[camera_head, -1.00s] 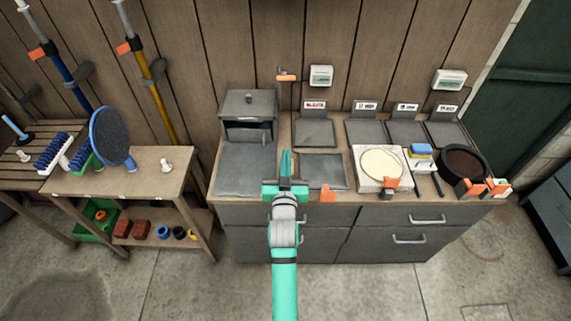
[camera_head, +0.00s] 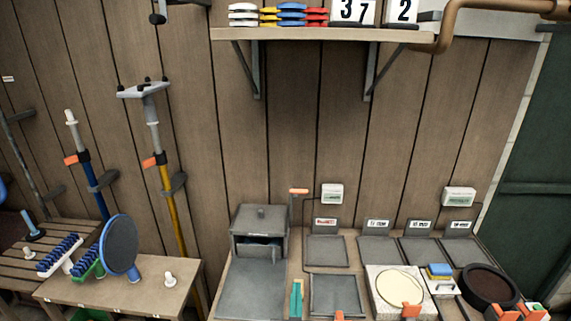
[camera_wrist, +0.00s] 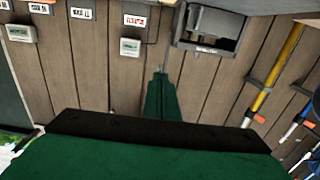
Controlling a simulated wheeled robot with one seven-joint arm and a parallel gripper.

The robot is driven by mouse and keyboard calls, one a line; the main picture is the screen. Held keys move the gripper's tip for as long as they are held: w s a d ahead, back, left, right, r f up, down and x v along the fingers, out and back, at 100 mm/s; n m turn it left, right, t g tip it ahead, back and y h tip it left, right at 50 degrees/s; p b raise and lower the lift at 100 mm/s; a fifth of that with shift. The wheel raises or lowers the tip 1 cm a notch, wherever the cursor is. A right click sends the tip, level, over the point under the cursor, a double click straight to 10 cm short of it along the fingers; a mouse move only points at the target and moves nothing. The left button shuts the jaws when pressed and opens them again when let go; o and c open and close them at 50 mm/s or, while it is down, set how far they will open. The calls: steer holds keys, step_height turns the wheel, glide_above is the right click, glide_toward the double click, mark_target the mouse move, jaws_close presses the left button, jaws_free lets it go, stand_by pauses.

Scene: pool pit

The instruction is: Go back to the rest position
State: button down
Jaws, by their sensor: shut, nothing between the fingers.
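The rest of my arm is below the picture. In the wrist view my shut green fingers (camera_wrist: 161,98) point toward the plank wall (camera_wrist: 100,80), with no object touching them.
A grey box (camera_head: 258,231) stands on the bench behind the gripper. A round cream disc (camera_head: 400,287) and a dark round pan (camera_head: 490,284) are at right. A side table (camera_head: 150,290) holds brushes at left. A shelf (camera_head: 330,34) is on the wall above.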

steer(key=s+f+n+g+y, duration=0.1)
steer(key=s+f, duration=0.4)
steer(key=s, duration=0.6)
steer(key=s+f+n, duration=0.1)
steer(key=s+f, duration=0.3)
steer(key=s, duration=0.8)
steer(key=s+a+r, duration=0.2)
steer(key=s, duration=0.9)
steer(key=s+a+r+m+g, duration=0.1)
steer(key=s, duration=1)
steer(key=shift+a+r+g, duration=0.3)
steer(key=shift+a+r, duration=0.05)
steer(key=shift+r, duration=0.05)
steer(key=c, duration=2.4)
jaws_free()
steer(key=shift+c, duration=0.2)
